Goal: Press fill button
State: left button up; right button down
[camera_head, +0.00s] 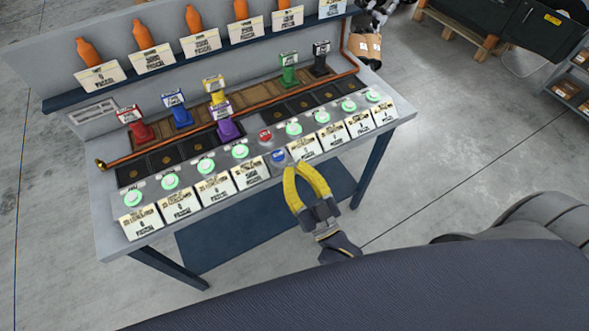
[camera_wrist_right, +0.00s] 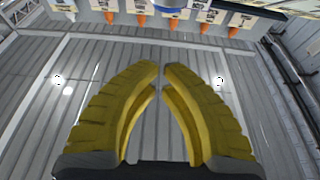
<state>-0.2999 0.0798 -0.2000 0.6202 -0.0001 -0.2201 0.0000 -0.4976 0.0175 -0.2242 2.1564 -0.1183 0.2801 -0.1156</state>
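A blue round button (camera_head: 278,155) sits on the front panel of the grey workbench (camera_head: 108,240), close to a red round button (camera_head: 265,135). Several lit green buttons (camera_head: 240,152) line the panel on both sides. The lettering is too small to tell which one is the fill button. My right gripper (camera_head: 295,166) has yellow fingers, with tips close to the blue button on its near side; I cannot tell whether they touch. In the right wrist view its fingertips (camera_wrist_right: 161,68) nearly meet, with nothing between them. My left gripper is not in view.
Cream label cards (camera_head: 248,174) stand along the bench's front edge. Behind the buttons are dark trays and small coloured stands, such as a purple one (camera_head: 228,129). Orange bottles (camera_head: 194,19) stand on the back shelf. Open floor (camera_head: 450,130) lies to the right.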

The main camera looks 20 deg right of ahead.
aim_at(282, 161)
jog(key=x, duration=0.7)
jog(key=shift+w+r, duration=0.15)
jog(key=shift+w, duration=0.1)
notch_tip(282, 161, down, 2)
jog(key=shift+f, duration=1.05)
jog(key=shift+f, duration=0.1)
jog(key=shift+f, duration=1)
jog(key=shift+r, duration=0.1)
notch_tip(282, 161, up, 5)
jog(key=shift+r, duration=0.1)
jog(key=v, duration=1)
